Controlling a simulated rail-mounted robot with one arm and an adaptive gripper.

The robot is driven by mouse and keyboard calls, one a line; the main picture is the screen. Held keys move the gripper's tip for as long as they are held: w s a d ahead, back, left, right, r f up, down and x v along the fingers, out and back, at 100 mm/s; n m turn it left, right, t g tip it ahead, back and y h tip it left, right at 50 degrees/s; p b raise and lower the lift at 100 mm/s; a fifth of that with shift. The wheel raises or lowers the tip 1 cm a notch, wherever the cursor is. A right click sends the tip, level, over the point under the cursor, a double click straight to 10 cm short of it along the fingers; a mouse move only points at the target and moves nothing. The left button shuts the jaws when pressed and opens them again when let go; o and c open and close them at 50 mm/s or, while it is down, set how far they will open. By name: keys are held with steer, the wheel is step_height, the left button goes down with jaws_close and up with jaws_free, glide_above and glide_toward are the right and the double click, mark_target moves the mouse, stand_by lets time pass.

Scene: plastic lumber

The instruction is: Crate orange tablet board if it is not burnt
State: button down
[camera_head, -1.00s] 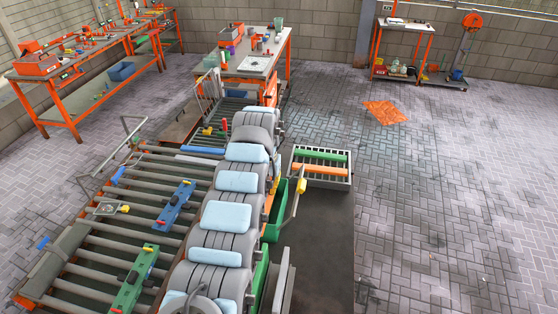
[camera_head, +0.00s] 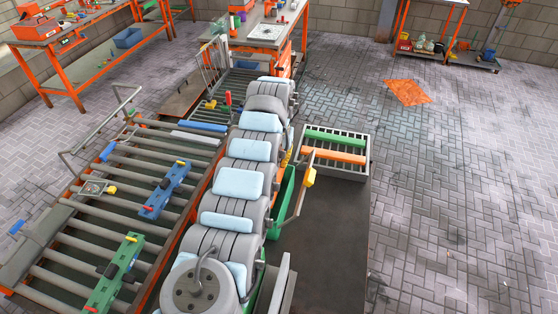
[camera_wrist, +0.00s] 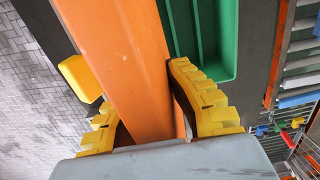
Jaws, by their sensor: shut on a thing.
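My gripper (camera_wrist: 160,115) is shut on an orange board (camera_wrist: 118,50) in the wrist view, with yellow ridged fingers on both sides of it. The board's visible face is plain orange, with no dark burn marks; its far end and other faces are out of sight. In the head view my arm hides the gripper. A grey slatted crate (camera_head: 361,172) there stands right of my arm. A green board (camera_head: 335,139) and an orange board (camera_head: 334,155) show side by side at the crate. I cannot tell whether that orange board is the held one.
A green bin (camera_head: 287,205) lies beside my arm; it also shows in the wrist view (camera_wrist: 212,40). A yellow-handled lever (camera_head: 310,177) stands by the crate. A roller conveyor (camera_head: 130,200) on the left carries blue and green boards. The paved floor at right is mostly clear.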

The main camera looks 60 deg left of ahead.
steer(key=shift+f+b, duration=2.3)
steer(key=shift+f, duration=2)
step_height(320, 180, down, 7)
steer(key=b, duration=0.6)
steer(key=shift+f, duration=0.15)
steer(key=shift+f+b, duration=0.25)
steer(key=shift+b, duration=0.15)
steer(key=c, duration=1.2)
jaws_free()
steer(key=shift+a, duration=0.1)
steer(key=shift+o, duration=0.2)
